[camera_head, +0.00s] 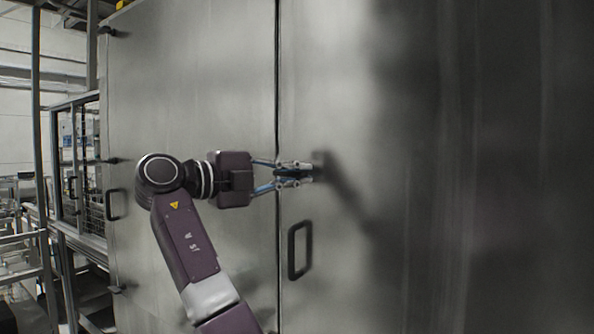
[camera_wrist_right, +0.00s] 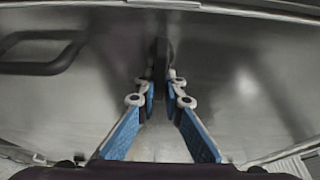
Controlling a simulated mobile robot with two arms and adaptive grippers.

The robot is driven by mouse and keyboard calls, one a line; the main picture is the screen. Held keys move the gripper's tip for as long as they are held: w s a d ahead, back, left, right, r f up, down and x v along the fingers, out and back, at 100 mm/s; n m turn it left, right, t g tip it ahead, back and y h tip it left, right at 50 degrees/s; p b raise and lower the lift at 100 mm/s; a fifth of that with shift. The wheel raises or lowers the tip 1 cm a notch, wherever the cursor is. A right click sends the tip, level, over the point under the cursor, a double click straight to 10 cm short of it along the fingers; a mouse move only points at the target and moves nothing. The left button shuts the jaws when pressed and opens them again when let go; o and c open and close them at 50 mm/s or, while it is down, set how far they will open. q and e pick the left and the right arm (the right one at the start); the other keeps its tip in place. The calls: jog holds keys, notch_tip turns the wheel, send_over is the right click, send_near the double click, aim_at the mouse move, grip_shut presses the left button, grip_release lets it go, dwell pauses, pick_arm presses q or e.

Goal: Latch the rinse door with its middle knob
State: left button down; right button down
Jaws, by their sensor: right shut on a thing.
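The steel door panel (camera_head: 345,90) stands upright and fills the middle and right of the head view. It meets another steel panel (camera_head: 190,80) at a dark vertical seam; I cannot tell from the frames which panel is named rinse. My right gripper (camera_head: 298,173) reaches across the seam from the left, its fingers shut on a small dark knob (camera_head: 320,163). The knob also shows between the fingertips in the right wrist view (camera_wrist_right: 162,58); the fingers partly hide it, so its turn angle is unclear. My left gripper is in neither view.
A dark loop handle (camera_head: 292,250) sits below the knob, close to my gripper. Another handle (camera_head: 112,205) and small dark knobs are along the left panel's left edge. A framed fence (camera_head: 80,150) and rails stand at the far left.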

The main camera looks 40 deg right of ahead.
dwell(0.4)
jog(key=c, duration=2)
grip_release()
jog(key=shift+d, duration=0.1)
jog(key=shift+c, duration=0.2)
jog(key=a, duration=1.2)
